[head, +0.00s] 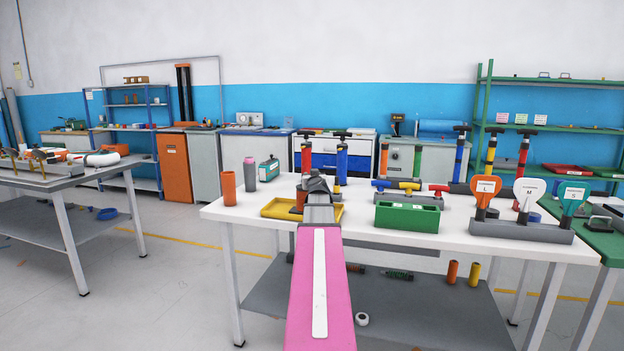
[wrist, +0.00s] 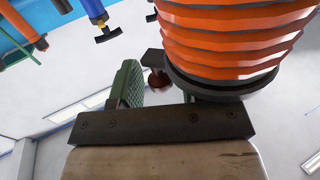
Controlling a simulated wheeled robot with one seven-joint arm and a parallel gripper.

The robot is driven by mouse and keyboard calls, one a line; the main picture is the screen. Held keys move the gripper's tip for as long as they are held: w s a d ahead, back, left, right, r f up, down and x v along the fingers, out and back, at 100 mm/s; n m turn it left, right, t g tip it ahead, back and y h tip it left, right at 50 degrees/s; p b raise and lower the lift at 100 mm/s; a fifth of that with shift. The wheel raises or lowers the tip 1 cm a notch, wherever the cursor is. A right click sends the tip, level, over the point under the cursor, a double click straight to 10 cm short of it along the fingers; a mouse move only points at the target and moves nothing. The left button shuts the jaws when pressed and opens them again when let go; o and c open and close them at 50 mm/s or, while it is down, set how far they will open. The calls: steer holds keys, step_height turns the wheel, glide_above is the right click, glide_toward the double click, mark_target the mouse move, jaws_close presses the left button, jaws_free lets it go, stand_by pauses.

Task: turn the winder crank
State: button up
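My arm reaches forward over the white table, and my gripper (head: 317,184) is at its end, seen from behind above the yellow tray (head: 276,209). In the wrist view one green ribbed finger pad (wrist: 131,84) shows; the other finger is not clear. A large orange ribbed cylinder (wrist: 228,42) with a dark rim is very close, on the right. A small reddish-brown round piece (wrist: 158,82) shows between the pad and that rim. I cannot tell whether it is part of the winder crank or whether anything is held. No winder crank is clearly recognisable in the head view.
The table (head: 225,208) also bears a green box (head: 407,217), upright pumps, a rack (head: 520,230) of paddle-shaped tools, an orange cup (head: 229,188) and a teal container (head: 268,169). Another bench (head: 122,166) stands left, with open floor between.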

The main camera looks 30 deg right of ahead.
stand_by(0.3)
steer(key=v, duration=1)
steer(key=shift+s, duration=0.35)
steer(key=shift+a, duration=0.15)
